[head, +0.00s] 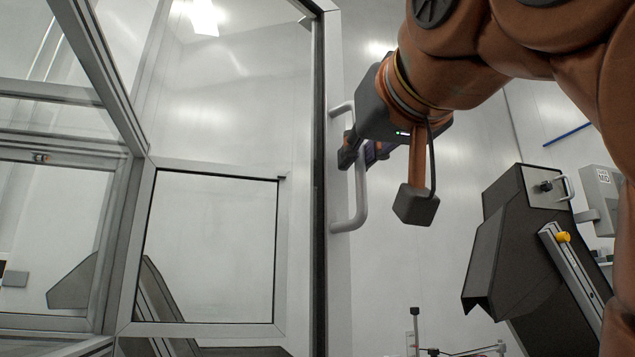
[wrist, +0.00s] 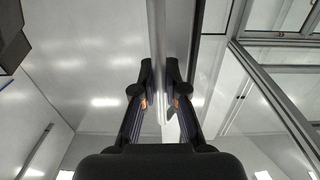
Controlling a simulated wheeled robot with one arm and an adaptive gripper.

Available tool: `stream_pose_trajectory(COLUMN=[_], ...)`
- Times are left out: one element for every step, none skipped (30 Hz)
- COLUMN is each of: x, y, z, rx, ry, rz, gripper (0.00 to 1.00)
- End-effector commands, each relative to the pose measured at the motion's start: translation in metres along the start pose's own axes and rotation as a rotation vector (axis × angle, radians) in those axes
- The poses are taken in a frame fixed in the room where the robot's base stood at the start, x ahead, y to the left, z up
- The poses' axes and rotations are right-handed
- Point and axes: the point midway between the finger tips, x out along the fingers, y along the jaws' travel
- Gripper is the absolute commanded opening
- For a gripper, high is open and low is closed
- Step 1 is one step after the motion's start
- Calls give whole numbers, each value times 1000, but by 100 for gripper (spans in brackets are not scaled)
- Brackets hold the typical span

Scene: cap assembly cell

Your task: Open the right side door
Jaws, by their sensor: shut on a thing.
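The right side door shows in the head view as a tall pale metal frame post (head: 339,270) beside a dark vertical seam. A light grey D-shaped handle (head: 359,205) is fixed to this post. My gripper (head: 350,152) is at the handle's upper part, shut on its upright bar. In the wrist view the bar (wrist: 157,40) runs down between the two dark fingers of my gripper (wrist: 159,95), with one finger on each side. The fingers hide part of the bar. I cannot tell from these views whether the door stands ajar.
A framed glass enclosure (head: 210,168) fills the left of the head view. A dark angular machine housing (head: 515,245) with a yellow knob (head: 563,237) stands at the right. A thin post on a stand (head: 415,325) is low in the middle. Pale wall shows behind.

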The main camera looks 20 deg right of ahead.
Motion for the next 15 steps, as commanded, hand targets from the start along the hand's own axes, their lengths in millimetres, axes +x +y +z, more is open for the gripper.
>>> stream_pose_trajectory(x=[-9, -13, -18, -22, -25, -29, -31, -34, -36, -38, -39, -41, -42, -42, -43], y=[4, 6, 8, 10, 11, 13, 14, 14, 15, 16, 16, 17, 17, 18, 18], z=[-2, -2, -2, -2, -2, -2, -1, -1, -1, -1, -1, -1, -1, -1, -1], rx=[2, 2, 2, 3, 2, 2, 1, 0, 0, -1, -1, -2, -2, -2, -2], ry=[7, 8, 8, 8, 8, 8, 7, 7, 7, 7, 8, 7, 8, 8, 8], rz=[1, 2, 2, 2, 2, 2, 1, 1, 0, -1, -1, -1, -2, -2, -2], gripper=[0, 0, 0, 0, 0, 0, 0, 0, 0, 0, 0, 0, 0, 0, 0])
